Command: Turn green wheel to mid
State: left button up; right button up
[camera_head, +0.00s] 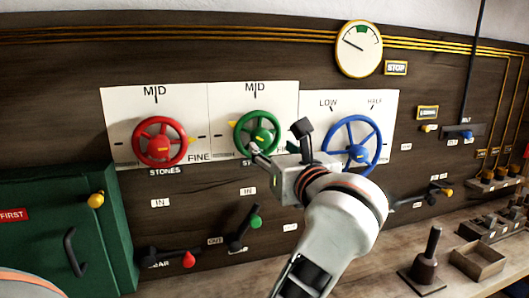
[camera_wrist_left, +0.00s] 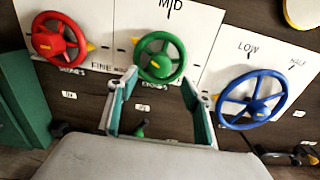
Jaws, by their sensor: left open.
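The green wheel (camera_head: 257,134) is mounted on a white panel on the dark wall, between a red and a blue wheel. Its yellow pointer (camera_head: 233,124) is on the left side of the rim, away from the MID mark (camera_head: 255,88) straight above the wheel. My left gripper (camera_head: 279,143) is open in front of the wheel's lower right. In the left wrist view, the open fingers (camera_wrist_left: 158,82) are spread below the green wheel (camera_wrist_left: 158,58), with nothing between them. I cannot tell whether a finger touches the rim. My right gripper is not in view.
The red wheel (camera_head: 160,142) is to the left and the blue wheel (camera_head: 352,146) is close to the right of my gripper. A lever with a green knob (camera_head: 255,222) sticks out below. A green cabinet (camera_head: 60,225) stands left; a wooden bench (camera_head: 400,262) runs below.

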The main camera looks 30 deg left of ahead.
aim_at(264, 140)
pick_arm(q)
jog(key=shift+p+x, duration=0.35)
jog(key=shift+x, duration=3.45)
jog(key=c, duration=1.1)
